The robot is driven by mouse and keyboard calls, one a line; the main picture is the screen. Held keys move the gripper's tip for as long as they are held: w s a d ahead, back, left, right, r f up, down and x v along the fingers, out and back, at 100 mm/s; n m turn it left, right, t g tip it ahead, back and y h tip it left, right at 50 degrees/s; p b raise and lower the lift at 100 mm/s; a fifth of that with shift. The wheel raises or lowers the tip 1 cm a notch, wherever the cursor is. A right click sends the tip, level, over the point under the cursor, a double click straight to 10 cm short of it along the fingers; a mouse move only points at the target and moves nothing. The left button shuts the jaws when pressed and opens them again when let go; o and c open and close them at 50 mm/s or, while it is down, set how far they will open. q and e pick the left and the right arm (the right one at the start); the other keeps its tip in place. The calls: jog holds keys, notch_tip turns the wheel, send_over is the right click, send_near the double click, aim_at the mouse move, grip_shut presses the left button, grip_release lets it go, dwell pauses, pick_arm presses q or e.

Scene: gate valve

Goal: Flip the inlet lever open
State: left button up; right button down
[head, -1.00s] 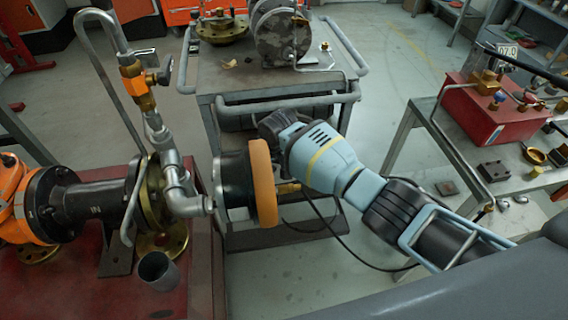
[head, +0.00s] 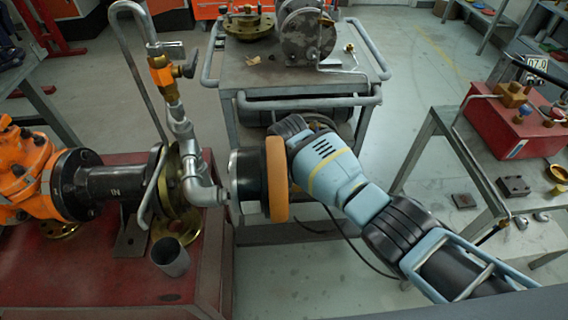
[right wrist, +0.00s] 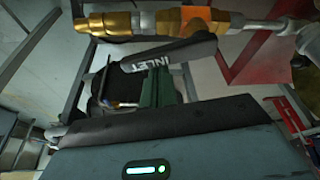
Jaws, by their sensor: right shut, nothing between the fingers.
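The inlet lever (right wrist: 165,57) is a dark handle with pale "INLET" lettering, near the top of the right wrist view. It lies below a brass pipe fitting with an orange middle (right wrist: 180,20) and slants slightly. My right gripper (right wrist: 155,88) shows as a dark green block just below the lever. It is shut and holds nothing; whether it touches the lever cannot be told. In the head view, an orange and brass valve fitting (head: 163,75) stands on the grey upright pipe at the left. My right gripper is hidden there, and my left gripper is out of view.
An orange disc (head: 278,180) stands beside my right arm. The orange valve body (head: 22,170), flanged pipe (head: 105,185) and grey cup (head: 170,256) are at left. A cart (head: 290,75) stands behind. A red box (head: 508,125) is on the right bench.

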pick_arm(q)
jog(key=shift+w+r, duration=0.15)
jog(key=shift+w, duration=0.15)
